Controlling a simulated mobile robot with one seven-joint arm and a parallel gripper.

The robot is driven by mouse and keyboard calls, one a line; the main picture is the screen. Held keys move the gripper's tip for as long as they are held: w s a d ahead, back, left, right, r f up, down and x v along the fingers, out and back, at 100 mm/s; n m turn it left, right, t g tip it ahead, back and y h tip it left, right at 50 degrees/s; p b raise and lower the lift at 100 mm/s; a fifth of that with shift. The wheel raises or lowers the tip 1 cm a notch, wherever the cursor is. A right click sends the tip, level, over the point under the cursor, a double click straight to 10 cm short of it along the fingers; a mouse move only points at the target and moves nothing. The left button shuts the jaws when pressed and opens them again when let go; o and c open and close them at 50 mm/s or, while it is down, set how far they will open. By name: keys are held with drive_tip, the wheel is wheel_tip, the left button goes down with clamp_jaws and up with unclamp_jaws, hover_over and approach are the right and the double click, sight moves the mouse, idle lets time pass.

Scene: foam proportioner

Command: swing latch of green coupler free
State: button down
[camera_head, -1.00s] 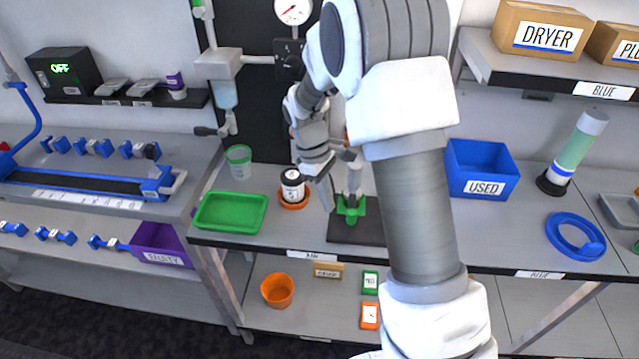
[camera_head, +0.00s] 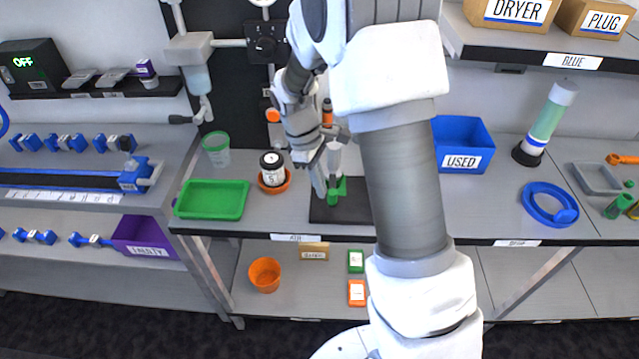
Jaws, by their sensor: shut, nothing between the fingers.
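The green coupler (camera_head: 333,196) stands on a dark mat (camera_head: 352,213) at the front of the middle bench, with a grey-white upright part (camera_head: 334,158) above it. My gripper (camera_head: 322,192) is at the coupler's left side, pointing down, its fingers shut with nothing between them. It covers part of the coupler, and I cannot tell whether it touches it. The latch cannot be made out at this size.
A green tray (camera_head: 212,199), a dark-lidded jar (camera_head: 271,168) in an orange dish and a green-topped cup (camera_head: 216,149) stand left of the mat. A blue USED bin (camera_head: 462,145) is to the right. Free bench lies between the bin and a blue ring (camera_head: 550,204).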

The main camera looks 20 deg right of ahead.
drive_tip(key=shift+s+d+n, duration=0.2)
drive_tip(key=shift+s+n, duration=0.05)
drive_tip(key=shift+n, duration=0.45)
drive_tip(key=shift+s+d+n+t+p, duration=0.25)
drive_tip(key=shift+s+n+t+p, duration=0.1)
drive_tip(key=shift+n, duration=0.55)
drive_tip(key=n, duration=0.1)
drive_tip(key=d+n+p, duration=0.1)
drive_tip(key=n, duration=0.1)
drive_tip(key=shift+s+d+r+n+t+h, duration=0.15)
drive_tip(key=shift+s+n+t+h, duration=0.15)
drive_tip(key=shift+n+t, duration=0.1)
drive_tip(key=shift+d+n+t+p, duration=0.25)
drive_tip(key=shift+d+n+p, duration=0.35)
drive_tip(key=shift+n, duration=0.5)
drive_tip(key=shift+d+n+t+p, duration=0.25)
drive_tip(key=shift+n+p, duration=0.5)
drive_tip(key=shift+n, duration=0.35)
drive_tip(key=shift+d+n+t+p, duration=0.25)
drive_tip(key=shift+d+n+p, duration=0.35)
drive_tip(key=shift+n, duration=0.5)
drive_tip(key=shift+a, duration=0.15)
